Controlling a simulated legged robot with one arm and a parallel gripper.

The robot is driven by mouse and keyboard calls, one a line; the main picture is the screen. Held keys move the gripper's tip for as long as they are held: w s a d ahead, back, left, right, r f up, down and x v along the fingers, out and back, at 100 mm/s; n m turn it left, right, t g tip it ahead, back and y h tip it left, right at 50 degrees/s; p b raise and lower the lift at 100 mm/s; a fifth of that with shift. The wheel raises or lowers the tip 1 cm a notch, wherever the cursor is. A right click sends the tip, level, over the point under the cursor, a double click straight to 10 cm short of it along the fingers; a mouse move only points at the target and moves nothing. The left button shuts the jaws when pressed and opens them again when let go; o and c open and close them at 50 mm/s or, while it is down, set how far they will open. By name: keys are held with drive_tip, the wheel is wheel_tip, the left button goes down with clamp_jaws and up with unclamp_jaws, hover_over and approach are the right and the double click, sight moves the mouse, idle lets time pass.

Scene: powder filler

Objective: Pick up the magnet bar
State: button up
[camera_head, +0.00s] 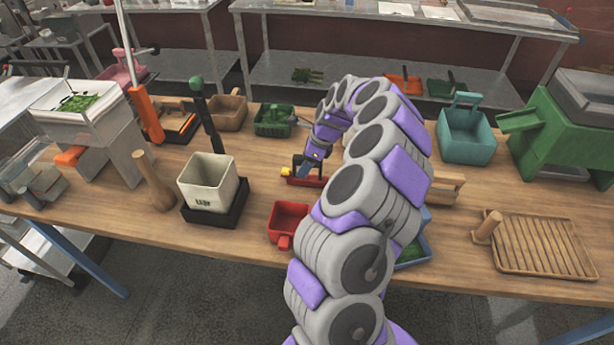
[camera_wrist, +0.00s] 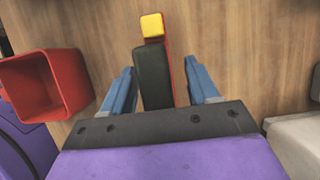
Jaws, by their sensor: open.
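The magnet bar (camera_head: 308,181) lies on the wooden table in the middle, a red bar with a yellow end and a black part. In the wrist view the bar (camera_wrist: 153,75) shows its black part, yellow end and a thin red edge. My gripper (camera_head: 303,168) is over it. In the wrist view my open gripper (camera_wrist: 160,72) has one blue finger on each side of the black part, with gaps on both sides. The near end of the bar is hidden by the gripper body.
A red scoop box (camera_head: 288,219) stands close to the left of my arm; it also shows in the wrist view (camera_wrist: 52,85). A cream container (camera_head: 209,182) on a black base is further left. A wooden slatted tray (camera_head: 545,245) lies right. A green basket (camera_head: 272,121) stands behind.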

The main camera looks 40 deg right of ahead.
drive_tip(key=shift+d, duration=0.25)
drive_tip(key=shift+a, duration=0.5)
drive_tip(key=c, duration=0.5)
drive_tip(key=shift+d, duration=0.2)
clamp_jaws()
drive_tip(key=shift+r, duration=0.1)
